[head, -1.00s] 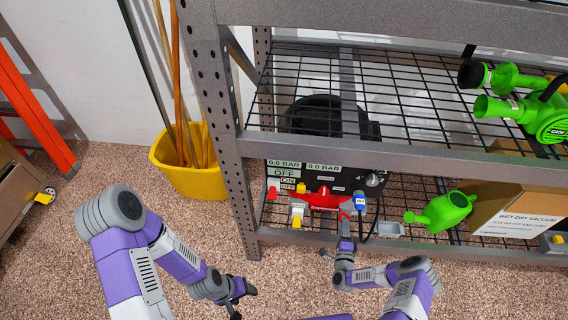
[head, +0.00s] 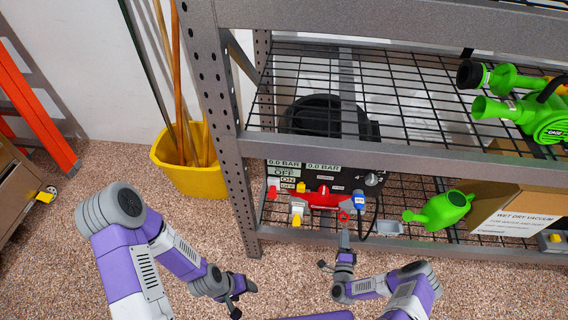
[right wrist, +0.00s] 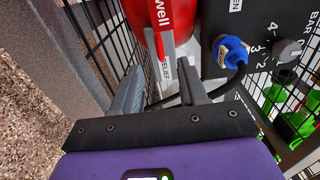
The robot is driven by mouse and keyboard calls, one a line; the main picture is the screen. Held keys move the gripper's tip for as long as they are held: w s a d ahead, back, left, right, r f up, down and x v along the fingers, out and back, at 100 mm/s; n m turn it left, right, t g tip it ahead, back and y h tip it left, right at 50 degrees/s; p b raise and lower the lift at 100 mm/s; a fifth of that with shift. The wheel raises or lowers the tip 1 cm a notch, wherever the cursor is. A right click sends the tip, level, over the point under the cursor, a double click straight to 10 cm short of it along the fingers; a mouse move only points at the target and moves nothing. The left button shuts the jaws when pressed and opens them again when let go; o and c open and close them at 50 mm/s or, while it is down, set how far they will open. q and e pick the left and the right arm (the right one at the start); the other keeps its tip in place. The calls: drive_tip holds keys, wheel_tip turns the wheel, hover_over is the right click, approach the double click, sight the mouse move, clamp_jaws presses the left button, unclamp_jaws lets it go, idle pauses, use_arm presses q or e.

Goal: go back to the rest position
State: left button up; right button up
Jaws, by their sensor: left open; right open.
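My right gripper (head: 344,236) is just in front of the lower shelf, below the red compressor part (head: 318,201) with its small red ring-shaped end (head: 343,216). In the right wrist view, the two fingers of my right gripper (right wrist: 160,90) are apart with nothing held between them. My left gripper (head: 242,292) hangs low over the speckled floor, open and empty, away from the shelf.
A steel shelf post (head: 222,130) stands between the yellow bucket (head: 190,175) and the lower wire shelf. A green watering can (head: 441,211) and a cardboard box (head: 510,190) are at the right. A blue knob (right wrist: 230,50) with a black cable is close to my right gripper. Floor in front is clear.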

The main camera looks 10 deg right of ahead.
drive_tip(key=shift+a, duration=0.1)
idle(0.3)
drive_tip(key=a+r+n+g+y+p, duration=0.25)
drive_tip(key=a+n+g+y, duration=0.2)
drive_tip(key=a, duration=0.25)
drive_tip(key=a+r+n+g+y+p, duration=0.2)
drive_tip(key=a+r+n+g+y, duration=0.15)
drive_tip(key=a+n, duration=0.25)
drive_tip(key=s+a+r+n+g+p, duration=0.1)
drive_tip(key=s+a+r+n+g, duration=0.1)
drive_tip(key=s, duration=0.7)
drive_tip(key=s+a+r+n+g+p, duration=0.2)
drive_tip(key=s+a+r+n+g, duration=0.1)
drive_tip(key=s+r+n+g, duration=0.2)
drive_tip(key=s+r+g, duration=0.2)
drive_tip(key=s+r, duration=0.1)
drive_tip(key=r, duration=0.1)
drive_tip(key=shift+s+a+r, duration=0.2)
drive_tip(key=shift+s+a, duration=0.15)
drive_tip(key=shift+s, duration=0.05)
drive_tip(key=shift+n, duration=0.25)
